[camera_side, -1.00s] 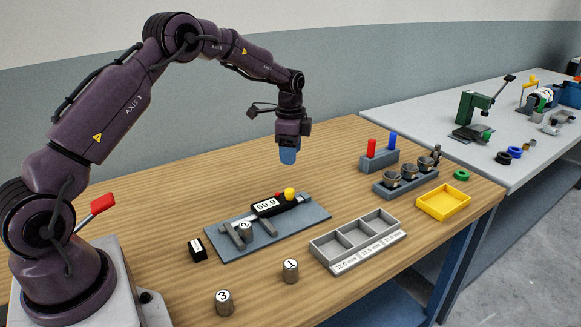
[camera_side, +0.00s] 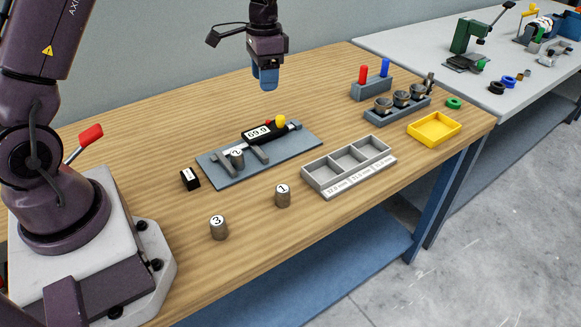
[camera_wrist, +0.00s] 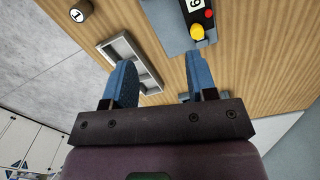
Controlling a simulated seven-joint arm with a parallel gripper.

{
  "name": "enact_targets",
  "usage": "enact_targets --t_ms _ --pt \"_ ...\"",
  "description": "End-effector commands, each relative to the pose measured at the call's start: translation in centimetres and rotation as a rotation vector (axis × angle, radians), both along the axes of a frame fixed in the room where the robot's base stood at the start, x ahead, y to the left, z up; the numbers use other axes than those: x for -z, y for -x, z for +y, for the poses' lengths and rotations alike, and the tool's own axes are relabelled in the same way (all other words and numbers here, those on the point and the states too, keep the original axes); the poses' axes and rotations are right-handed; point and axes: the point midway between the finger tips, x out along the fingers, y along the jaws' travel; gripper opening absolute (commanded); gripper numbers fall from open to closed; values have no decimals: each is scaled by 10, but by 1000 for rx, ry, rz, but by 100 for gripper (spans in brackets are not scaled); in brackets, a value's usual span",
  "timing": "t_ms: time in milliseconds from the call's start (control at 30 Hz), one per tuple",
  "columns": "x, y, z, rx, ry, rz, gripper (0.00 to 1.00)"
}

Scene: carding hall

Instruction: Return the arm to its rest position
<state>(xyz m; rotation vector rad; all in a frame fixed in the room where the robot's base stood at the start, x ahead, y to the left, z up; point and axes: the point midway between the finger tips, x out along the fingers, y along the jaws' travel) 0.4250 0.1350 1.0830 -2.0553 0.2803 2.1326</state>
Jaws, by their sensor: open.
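My gripper (camera_side: 267,80) is open and empty, pointing down in the air beyond the caliper in the side view. Its blue fingers stand apart in the wrist view (camera_wrist: 160,82), with nothing between them. The digital caliper (camera_side: 257,134) lies on a grey-blue plate (camera_side: 218,172) and reads 69.9. Cylinder 2 (camera_side: 237,160) stands at the caliper's jaws; I cannot tell whether they touch it. Cylinder 1 (camera_side: 283,197) and cylinder 3 (camera_side: 219,229) stand upright on the wooden table in front of the plate.
A grey three-compartment tray (camera_side: 348,166) with size labels looks empty. Beyond it are a rack of metal cups (camera_side: 397,106), a block with red and blue pegs (camera_side: 371,89), a yellow tray (camera_side: 434,128) and a green ring (camera_side: 454,103). A small black block (camera_side: 190,179) lies left of the plate.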

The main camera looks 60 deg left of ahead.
Motion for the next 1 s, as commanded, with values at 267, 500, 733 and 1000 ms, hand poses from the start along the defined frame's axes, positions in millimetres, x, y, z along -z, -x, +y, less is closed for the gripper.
enact_targets --t_ms 267,500,733,1000 --pt "-76 74 -55 -213 -31 -103 52" --pt "-114 149 -95 -326 -20 -233 52" --pt "-130 209 -121 -318 15 -380 52" --pt "-151 229 -133 -260 45 -519 52"
